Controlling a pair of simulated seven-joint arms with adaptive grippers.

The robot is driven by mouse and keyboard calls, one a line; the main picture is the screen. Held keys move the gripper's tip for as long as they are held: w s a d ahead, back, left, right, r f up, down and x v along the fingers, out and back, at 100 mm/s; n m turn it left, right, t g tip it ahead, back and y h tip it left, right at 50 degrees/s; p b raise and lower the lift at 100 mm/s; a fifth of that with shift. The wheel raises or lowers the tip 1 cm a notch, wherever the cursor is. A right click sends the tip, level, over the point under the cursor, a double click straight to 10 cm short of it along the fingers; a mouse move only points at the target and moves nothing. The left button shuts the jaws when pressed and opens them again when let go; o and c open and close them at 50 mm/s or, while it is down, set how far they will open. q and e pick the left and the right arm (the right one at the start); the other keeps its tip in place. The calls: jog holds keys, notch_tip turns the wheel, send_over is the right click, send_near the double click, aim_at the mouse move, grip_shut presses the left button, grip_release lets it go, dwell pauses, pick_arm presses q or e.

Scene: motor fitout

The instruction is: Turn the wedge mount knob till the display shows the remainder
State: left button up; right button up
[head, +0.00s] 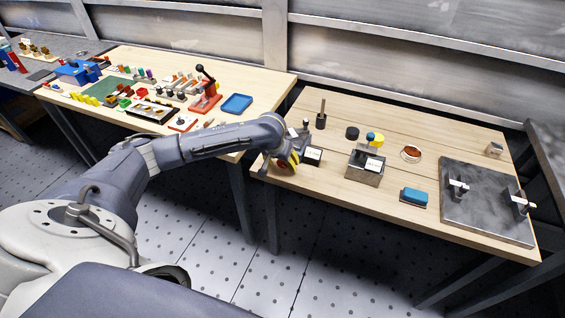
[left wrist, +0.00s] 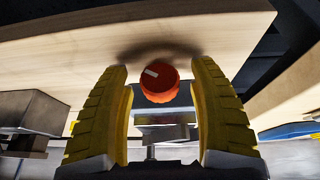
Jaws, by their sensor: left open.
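An orange-red knob (left wrist: 159,83) with a white pointer mark shows in the left wrist view, in front of a grey metal mount (left wrist: 165,118). My left gripper (left wrist: 160,68) is open, with one yellow finger on each side of the knob; gaps show between the fingers and the knob. In the head view my left gripper (head: 288,161) is at the left end of the right-hand table and hides most of the mount. A small dark box with a pale face (head: 313,155) stands just right of it; any reading is too small to make out. My right gripper is out of view.
The wooden table (head: 440,130) also holds a steel box (head: 364,168) with a yellow-topped item, a black puck (head: 352,132), a dark upright post (head: 321,118), a blue block (head: 413,196) and a grey plate (head: 482,215). A crowded table (head: 262,85) stands at left.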

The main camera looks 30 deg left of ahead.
pick_arm(q)
jog(key=c, duration=1.2)
jog(key=shift+y, duration=0.6)
jog(key=o, duration=1.2)
